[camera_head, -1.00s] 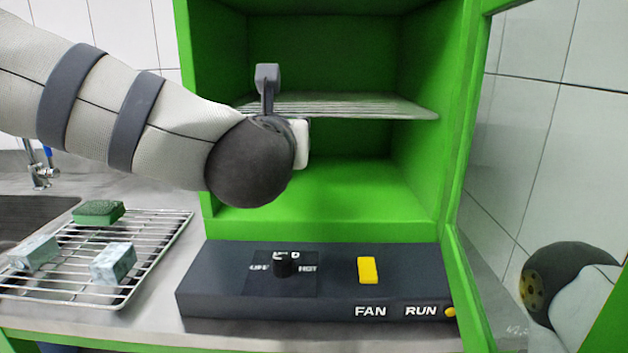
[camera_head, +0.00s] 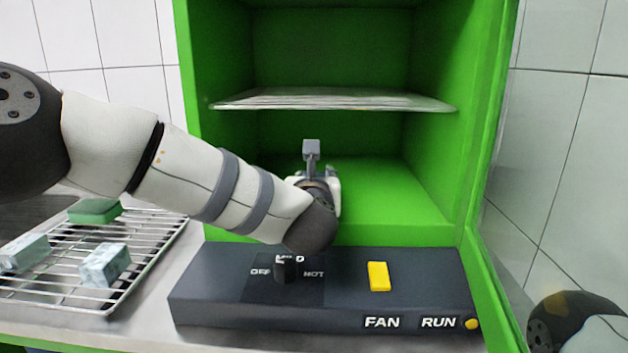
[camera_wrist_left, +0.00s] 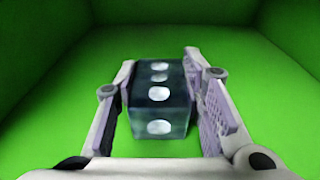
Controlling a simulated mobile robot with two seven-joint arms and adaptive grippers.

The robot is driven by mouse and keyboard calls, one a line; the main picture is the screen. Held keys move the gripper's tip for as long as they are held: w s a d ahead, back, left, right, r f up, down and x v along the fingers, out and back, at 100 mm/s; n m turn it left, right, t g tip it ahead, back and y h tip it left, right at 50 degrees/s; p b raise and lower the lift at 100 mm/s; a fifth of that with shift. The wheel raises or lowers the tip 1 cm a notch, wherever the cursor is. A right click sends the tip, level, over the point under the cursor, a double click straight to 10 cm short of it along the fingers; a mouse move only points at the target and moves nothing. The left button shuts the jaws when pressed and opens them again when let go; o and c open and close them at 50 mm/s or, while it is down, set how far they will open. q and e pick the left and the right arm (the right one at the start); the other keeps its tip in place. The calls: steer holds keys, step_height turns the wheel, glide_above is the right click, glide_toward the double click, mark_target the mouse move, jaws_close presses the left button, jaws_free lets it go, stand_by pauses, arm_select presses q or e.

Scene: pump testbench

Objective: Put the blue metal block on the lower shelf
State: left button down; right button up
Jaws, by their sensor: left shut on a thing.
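The blue metal block (camera_wrist_left: 160,100) shows in the left wrist view as a dark, glossy blue block with several pale round spots. It sits between the two fingers of my left gripper (camera_wrist_left: 160,68), which is shut on it. In the head view my left gripper (camera_head: 328,184) is in front of the cabinet's lower compartment, below the wire shelf (camera_head: 335,100). The block is hidden there behind my wrist. The green lower shelf (camera_head: 395,205) is the compartment floor and is bare where visible. I cannot tell whether the block touches it. My right gripper is not in view.
A dark control panel (camera_head: 215,290) with a knob (camera_head: 286,269) and yellow switch (camera_head: 379,276) lies below the opening, close under my left arm. A wire rack (camera_head: 150,245) with several blocks is at left. The green door frame (camera_head: 487,200) bounds the right.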

arm_select(q)
steer(key=shift+r, duration=0.15)
steer(key=c, duration=1.1)
jaws_free()
steer(key=shift+f, duration=0.25)
steer(key=shift+o, duration=0.2)
steer(key=shift+r, duration=0.3)
steer(key=s, duration=0.4)
steer(key=s+r+p, duration=0.1)
steer(key=s, duration=0.7)
steer(key=shift+d+r+p, duration=0.1)
steer(key=shift+r+p, duration=0.2)
steer(key=shift+r, duration=0.05)
steer(key=shift+f, duration=0.1)
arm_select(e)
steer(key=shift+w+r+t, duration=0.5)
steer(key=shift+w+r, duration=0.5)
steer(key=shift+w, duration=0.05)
